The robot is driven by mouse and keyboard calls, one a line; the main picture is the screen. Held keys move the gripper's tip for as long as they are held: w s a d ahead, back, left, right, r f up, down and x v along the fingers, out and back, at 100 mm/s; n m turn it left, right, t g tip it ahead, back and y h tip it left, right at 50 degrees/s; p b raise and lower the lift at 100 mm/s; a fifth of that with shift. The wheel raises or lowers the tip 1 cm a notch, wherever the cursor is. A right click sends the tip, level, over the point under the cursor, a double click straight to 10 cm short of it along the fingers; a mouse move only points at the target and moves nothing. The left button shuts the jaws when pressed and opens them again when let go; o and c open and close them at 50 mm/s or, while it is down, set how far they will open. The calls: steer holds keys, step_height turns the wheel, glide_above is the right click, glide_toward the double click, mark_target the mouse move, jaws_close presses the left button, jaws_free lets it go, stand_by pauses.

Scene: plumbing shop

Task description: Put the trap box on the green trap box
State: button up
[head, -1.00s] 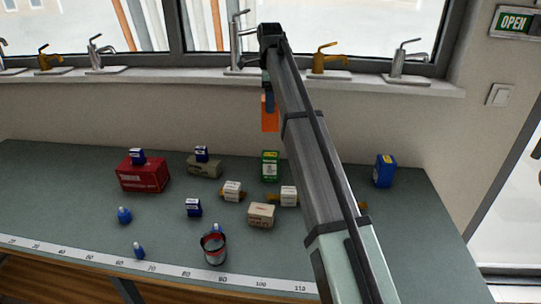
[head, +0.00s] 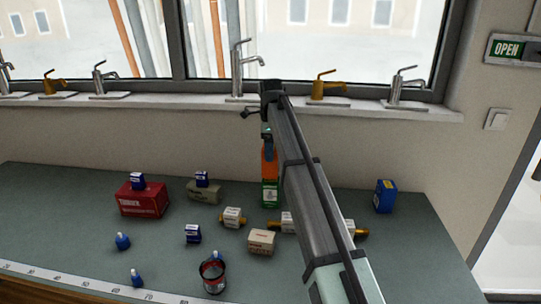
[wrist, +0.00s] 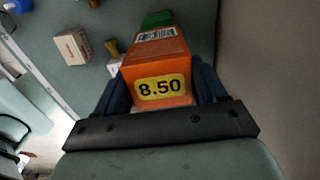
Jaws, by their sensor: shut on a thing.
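My gripper (wrist: 161,88) is shut on an orange box (wrist: 158,62) with a yellow "8.50" label, one finger on each side. In the head view the orange box (head: 269,166) hangs upright below my gripper (head: 267,142), directly over the green box (head: 270,194). The green box stands upright on the bench; its top edge meets the orange box's lower edge in this view. In the wrist view only a bit of the green box (wrist: 157,18) shows beyond the orange box. I cannot tell whether the two boxes touch.
A red box (head: 143,200) and a grey-green box (head: 203,193) stand left, each with a small blue box on top. A cream box (head: 261,242), an open can (head: 213,275) and white boxes with brass fittings lie nearer. A blue box (head: 385,197) stands right, with bare bench around it.

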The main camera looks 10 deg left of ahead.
steer(key=shift+f, duration=1.1)
steer(key=shift+f, duration=0.15)
steer(key=o, duration=1.2)
step_height(320, 180, up, 12)
steer(key=shift+r, duration=0.2)
